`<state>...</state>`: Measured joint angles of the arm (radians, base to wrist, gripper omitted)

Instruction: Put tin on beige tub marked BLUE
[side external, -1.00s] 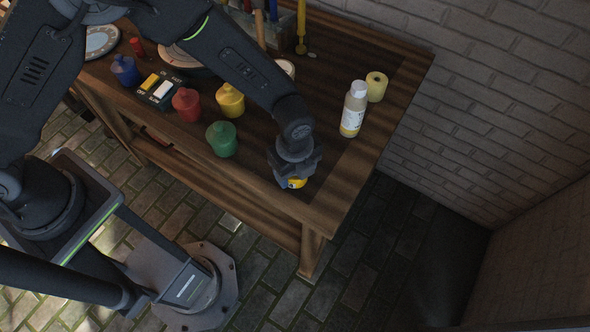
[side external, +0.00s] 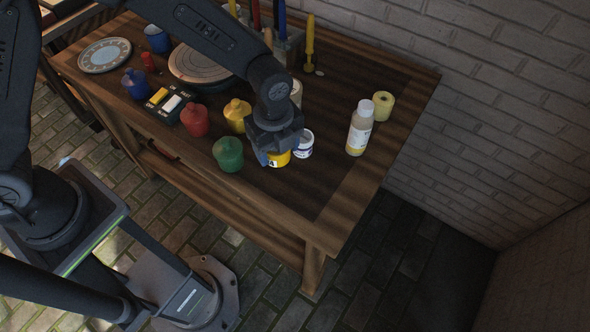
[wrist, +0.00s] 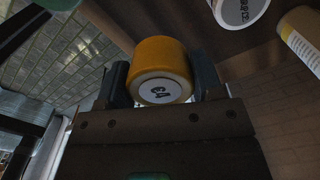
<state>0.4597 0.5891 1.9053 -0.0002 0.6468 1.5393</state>
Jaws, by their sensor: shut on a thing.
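My gripper (side external: 272,150) is shut on a yellow tin (side external: 279,160) and holds it above the table near its front right. In the wrist view the tin (wrist: 161,62) sits between both fingers (wrist: 160,82), with a white marked end facing the camera. A pale tub (side external: 303,144) with blue marking stands just right of the tin. A pale tub with dark lettering shows at the top of the wrist view (wrist: 238,8). A second pale tub (side external: 296,93) stands farther back, partly hidden by my arm. I cannot read BLUE on either tub.
Green (side external: 228,155), red (side external: 195,120), yellow (side external: 237,115) and blue (side external: 135,84) lidded pots stand to the left. A bottle (side external: 359,128) and a pale yellow roll (side external: 383,105) stand to the right. A round turntable (side external: 200,66) is behind. The front right tabletop is clear.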

